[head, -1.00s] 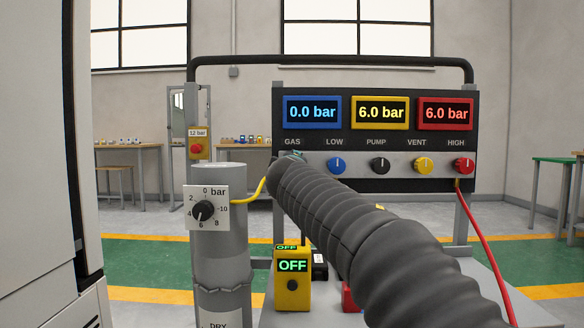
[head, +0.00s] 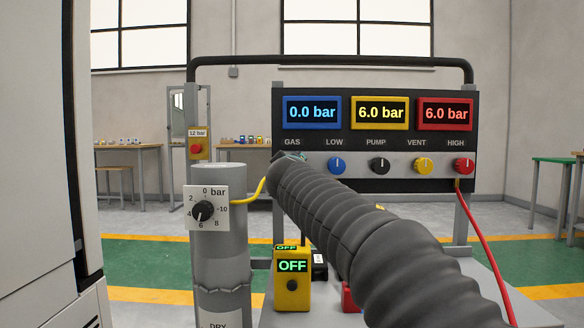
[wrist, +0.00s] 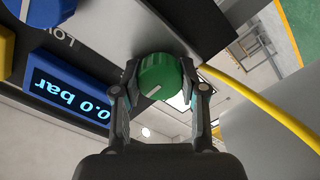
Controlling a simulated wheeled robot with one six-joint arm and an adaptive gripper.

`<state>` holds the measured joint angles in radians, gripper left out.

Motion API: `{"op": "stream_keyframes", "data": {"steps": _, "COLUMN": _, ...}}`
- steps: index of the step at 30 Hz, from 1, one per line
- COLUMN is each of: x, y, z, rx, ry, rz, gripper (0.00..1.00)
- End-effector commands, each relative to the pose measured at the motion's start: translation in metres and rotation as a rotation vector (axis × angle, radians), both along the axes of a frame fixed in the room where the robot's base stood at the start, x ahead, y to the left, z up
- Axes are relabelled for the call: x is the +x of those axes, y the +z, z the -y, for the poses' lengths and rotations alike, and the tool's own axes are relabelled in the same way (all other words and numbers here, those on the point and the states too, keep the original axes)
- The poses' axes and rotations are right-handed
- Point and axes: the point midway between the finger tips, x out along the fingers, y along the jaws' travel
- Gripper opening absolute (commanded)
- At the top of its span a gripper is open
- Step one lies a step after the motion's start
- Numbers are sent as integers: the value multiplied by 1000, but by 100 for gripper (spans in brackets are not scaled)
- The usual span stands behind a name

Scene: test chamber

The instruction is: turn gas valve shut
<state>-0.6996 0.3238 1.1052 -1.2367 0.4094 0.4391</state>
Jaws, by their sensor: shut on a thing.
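The gas valve is a green knob (wrist: 160,80) with a white pointer line, in the wrist view. My gripper (wrist: 161,90) is shut on it, one finger on each side. In the head view my arm hides the knob below the GAS label (head: 292,142). The panel (head: 375,160) carries a blue display (head: 312,112) at 0.0 bar, a yellow display (head: 380,112) at 6.0 bar and a red display (head: 445,114) at 6.0 bar.
The LOW (head: 336,165), PUMP (head: 380,166), VENT (head: 423,166) and HIGH (head: 464,166) knobs sit to the right. A grey cylinder (head: 221,255) with a bar dial (head: 204,210) stands left. A yellow box (head: 292,290) reads OFF. A yellow hose (wrist: 260,110) runs close beside my gripper.

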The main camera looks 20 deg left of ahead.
Motion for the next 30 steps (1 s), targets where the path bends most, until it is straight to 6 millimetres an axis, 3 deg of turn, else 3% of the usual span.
{"op": "stream_keyframes", "data": {"steps": 7, "x": 0, "y": -1, "z": 0, "rx": 0, "ry": 0, "rz": -3, "gripper": 7}}
{"op": "stream_keyframes", "data": {"steps": 8, "x": 0, "y": -1, "z": 0, "rx": 0, "ry": 0, "rz": -3, "gripper": 47}}
{"op": "stream_keyframes", "data": {"steps": 10, "x": 0, "y": -1, "z": 0, "rx": 0, "ry": 0, "rz": -3, "gripper": 64}}
{"op": "stream_keyframes", "data": {"steps": 11, "x": 0, "y": -1, "z": 0, "rx": 0, "ry": -1, "rz": -2, "gripper": 67}}
{"op": "stream_keyframes", "data": {"steps": 23, "x": -5, "y": 0, "z": 1, "rx": -1, "ry": 0, "rz": -1, "gripper": 67}}
{"op": "stream_keyframes", "data": {"steps": 30, "x": -36, "y": 1, "z": 12, "rx": 0, "ry": 1, "rz": 0, "gripper": 67}}
